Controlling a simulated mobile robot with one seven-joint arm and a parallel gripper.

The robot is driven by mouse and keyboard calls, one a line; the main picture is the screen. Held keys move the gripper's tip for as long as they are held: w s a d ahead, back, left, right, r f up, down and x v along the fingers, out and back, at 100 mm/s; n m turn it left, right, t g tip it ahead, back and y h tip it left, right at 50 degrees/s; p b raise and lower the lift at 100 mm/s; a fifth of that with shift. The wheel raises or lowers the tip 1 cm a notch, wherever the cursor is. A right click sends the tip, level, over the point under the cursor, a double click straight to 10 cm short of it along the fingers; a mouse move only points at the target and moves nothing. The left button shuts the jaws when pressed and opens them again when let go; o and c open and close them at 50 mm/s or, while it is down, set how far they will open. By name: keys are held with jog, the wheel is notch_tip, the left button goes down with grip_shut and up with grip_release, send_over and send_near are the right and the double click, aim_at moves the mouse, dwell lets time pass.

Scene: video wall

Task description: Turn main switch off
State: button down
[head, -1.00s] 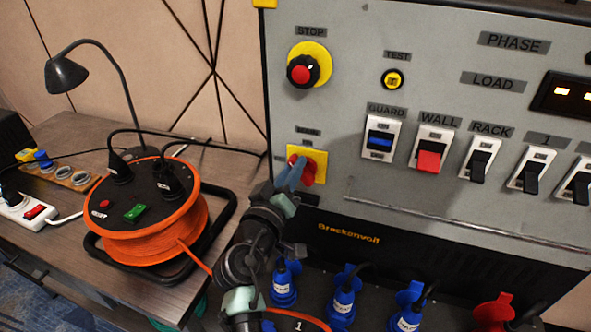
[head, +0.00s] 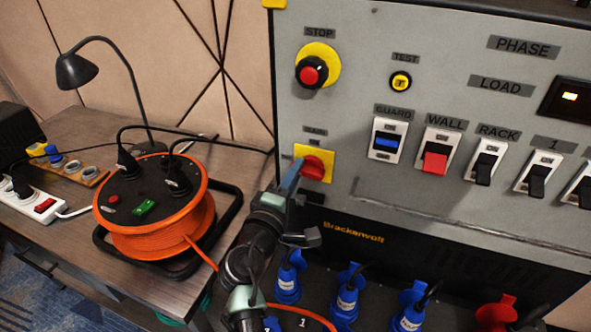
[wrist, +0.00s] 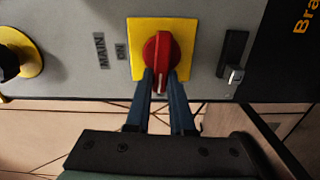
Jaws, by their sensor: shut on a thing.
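The main switch is a red rotary knob (head: 315,169) on a yellow plate (head: 326,153) at the lower left of the grey panel. In the wrist view the red knob (wrist: 157,50) has its handle pointing down toward my gripper, away from the ON label (wrist: 121,52) at the plate's left. My gripper (wrist: 163,82) is shut on the handle, one blue finger on each side. In the head view my gripper (head: 296,178) reaches the knob from the lower left and hides part of it.
The red STOP button (head: 309,75) sits above the switch. Rocker switches, including the red WALL switch (head: 435,162), line the panel to the right. Blue plugs (head: 346,297) stand below. An orange cable reel (head: 160,225) and a lamp (head: 77,71) are on the table to the left.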

jog(key=shift+d+f+n, duration=0.15)
jog(key=shift+f+n, duration=0.05)
jog(key=shift+n, duration=0.3)
jog(key=c, duration=0.8)
grip_release()
jog(key=shift+r, duration=0.1)
jog(key=v, duration=1.3)
